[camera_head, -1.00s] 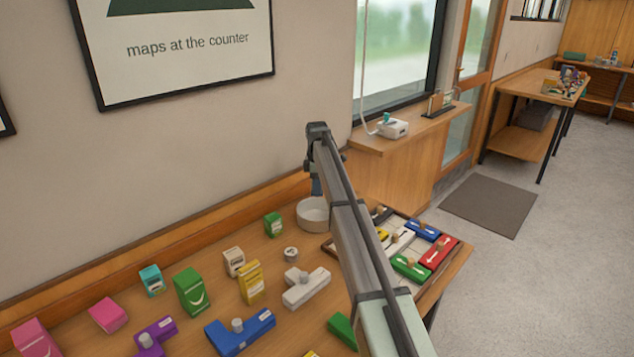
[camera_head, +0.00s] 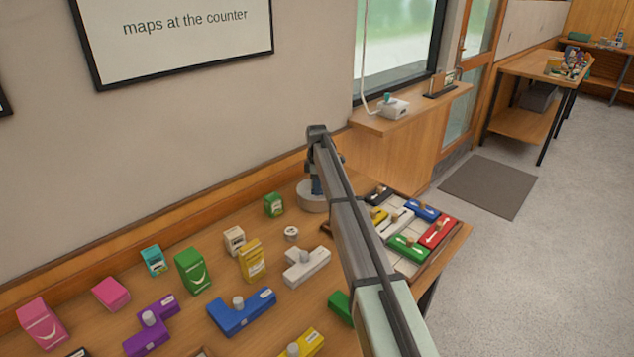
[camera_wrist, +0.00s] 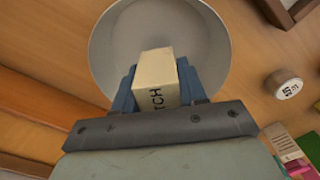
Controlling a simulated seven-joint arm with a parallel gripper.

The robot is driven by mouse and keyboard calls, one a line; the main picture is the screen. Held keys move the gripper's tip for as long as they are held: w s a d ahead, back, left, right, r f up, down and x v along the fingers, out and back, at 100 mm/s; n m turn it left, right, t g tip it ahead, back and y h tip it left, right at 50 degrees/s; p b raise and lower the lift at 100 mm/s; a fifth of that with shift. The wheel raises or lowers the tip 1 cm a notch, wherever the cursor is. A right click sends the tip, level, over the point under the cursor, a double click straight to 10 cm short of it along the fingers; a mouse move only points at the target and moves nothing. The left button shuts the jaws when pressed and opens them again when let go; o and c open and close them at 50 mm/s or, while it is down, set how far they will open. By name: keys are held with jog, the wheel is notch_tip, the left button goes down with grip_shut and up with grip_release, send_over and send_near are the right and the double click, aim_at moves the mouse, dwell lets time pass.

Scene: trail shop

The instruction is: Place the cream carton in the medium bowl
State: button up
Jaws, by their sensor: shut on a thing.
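A cream carton (camera_wrist: 155,68) with dark lettering is between the blue fingers of my gripper (camera_wrist: 157,82) in the wrist view. The gripper is shut on it. The carton shows over the inside of the round pale grey bowl (camera_wrist: 103,50); whether it touches the bowl's floor I cannot tell. In the head view the bowl (camera_head: 311,203) stands at the table's back edge, partly hidden by my arm, with my gripper (camera_head: 316,187) at it. The held carton is not visible there. Another small cream box (camera_head: 234,240) stands on the table to the left.
A small round tin (camera_head: 291,233) stands near the bowl, with a green box (camera_head: 273,204) to its left. A tray of coloured blocks (camera_head: 408,262) is to the right. Several boxes and blocks, including a yellow box (camera_head: 251,260), cover the table's front left.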

jog(key=shift+f, duration=0.15)
jog(key=o, duration=1.2)
jog(key=shift+c, duration=0.2)
jog(key=shift+r, duration=3.55)
